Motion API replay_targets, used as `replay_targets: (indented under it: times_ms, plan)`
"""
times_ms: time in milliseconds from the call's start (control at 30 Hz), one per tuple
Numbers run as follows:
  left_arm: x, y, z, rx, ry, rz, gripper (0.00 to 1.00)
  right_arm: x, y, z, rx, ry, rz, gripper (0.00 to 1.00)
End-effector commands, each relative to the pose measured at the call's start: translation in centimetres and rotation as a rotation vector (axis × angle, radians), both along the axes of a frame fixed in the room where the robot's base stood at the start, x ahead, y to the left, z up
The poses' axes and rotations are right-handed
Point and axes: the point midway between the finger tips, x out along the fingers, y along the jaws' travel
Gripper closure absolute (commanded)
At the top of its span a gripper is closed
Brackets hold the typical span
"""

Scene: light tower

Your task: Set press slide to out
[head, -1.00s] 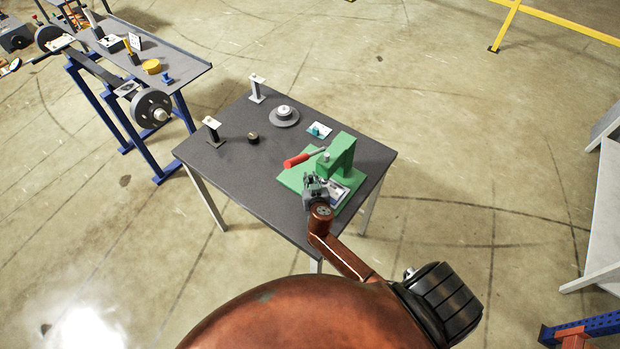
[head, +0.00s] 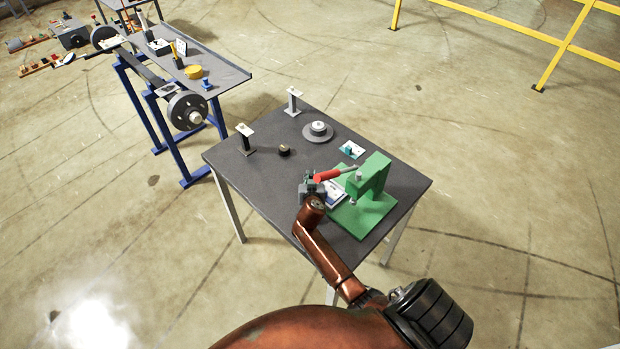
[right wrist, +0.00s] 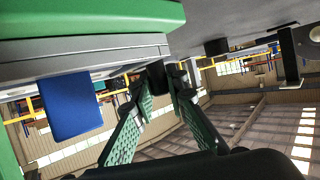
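The green press (head: 372,180) stands on the dark table. Its slide (head: 337,198), a light plate with a blue part, sticks out to the left of the press column in the head view. In the right wrist view, the grey slide (right wrist: 100,58) lies under green, with a blue tab (right wrist: 72,106) and a small dark knob (right wrist: 157,76). My right gripper (head: 312,188) is at the slide's outer end; its fingertips (right wrist: 160,84) are closed around the knob. The red handle (head: 328,175) passes just behind the gripper. My left gripper is not in view.
On the table (head: 270,195) are a round grey disc (head: 318,132), a small dark knob piece (head: 284,150), two posts and a white card (head: 352,149). The table's left front is clear. A blue-legged bench (head: 205,75) stands at the left.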

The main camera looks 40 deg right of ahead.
Motion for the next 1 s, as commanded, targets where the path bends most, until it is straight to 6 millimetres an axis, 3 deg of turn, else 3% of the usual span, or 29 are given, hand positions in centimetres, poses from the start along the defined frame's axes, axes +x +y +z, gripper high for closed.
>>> replay_targets:
  times_ms: [233,467,1000]
  plan:
    - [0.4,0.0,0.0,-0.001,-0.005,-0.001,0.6,0.2,0.1,0.2,-0.001,-0.004,0.003,0.79]
    - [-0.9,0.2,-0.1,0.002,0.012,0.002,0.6,-0.3,0.4,0.4,0.0,-0.003,0.001,0.79]
    - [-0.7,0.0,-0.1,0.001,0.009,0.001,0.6,-7.4,5.8,4.0,0.001,-0.004,0.004,0.79]
